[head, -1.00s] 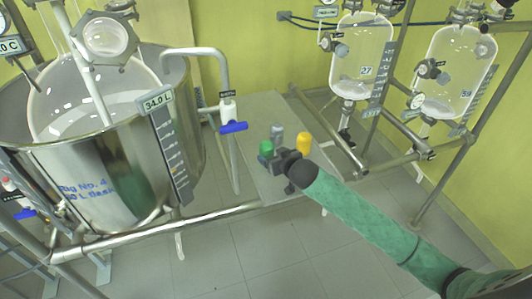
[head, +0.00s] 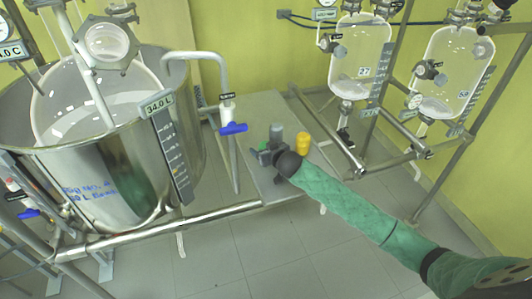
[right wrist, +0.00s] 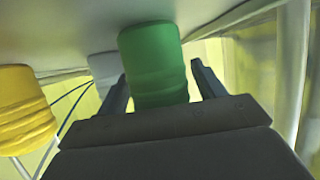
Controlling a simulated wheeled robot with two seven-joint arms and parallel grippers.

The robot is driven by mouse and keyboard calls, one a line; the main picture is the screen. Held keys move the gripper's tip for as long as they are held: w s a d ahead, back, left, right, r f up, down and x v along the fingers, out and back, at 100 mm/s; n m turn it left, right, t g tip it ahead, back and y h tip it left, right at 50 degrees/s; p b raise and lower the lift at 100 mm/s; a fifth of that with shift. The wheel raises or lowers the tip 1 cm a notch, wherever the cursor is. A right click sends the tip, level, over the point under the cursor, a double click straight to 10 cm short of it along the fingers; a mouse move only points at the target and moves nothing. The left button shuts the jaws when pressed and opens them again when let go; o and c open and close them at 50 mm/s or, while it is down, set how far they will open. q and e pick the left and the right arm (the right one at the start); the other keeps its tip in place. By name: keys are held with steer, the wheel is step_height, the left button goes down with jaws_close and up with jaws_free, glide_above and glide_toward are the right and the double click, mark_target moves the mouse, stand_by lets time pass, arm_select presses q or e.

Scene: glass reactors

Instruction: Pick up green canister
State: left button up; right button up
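The green canister (right wrist: 152,60) stands between the two fingers of my right gripper (right wrist: 160,74) in the right wrist view. The fingers are spread, with a clear gap on the right side of the canister. In the head view my right gripper (head: 266,158) is at the small table, and only a bit of the green canister (head: 263,145) shows behind it. My left gripper is not in view.
A yellow canister (head: 302,143) and a grey one (head: 276,133) stand close by on the grey table (head: 265,105). A large steel vessel (head: 110,170) is at the left. Glass reactors (head: 360,58) on a pipe frame are at the right.

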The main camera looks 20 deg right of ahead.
steer(key=c, duration=0.9)
steer(key=shift+r, duration=0.1)
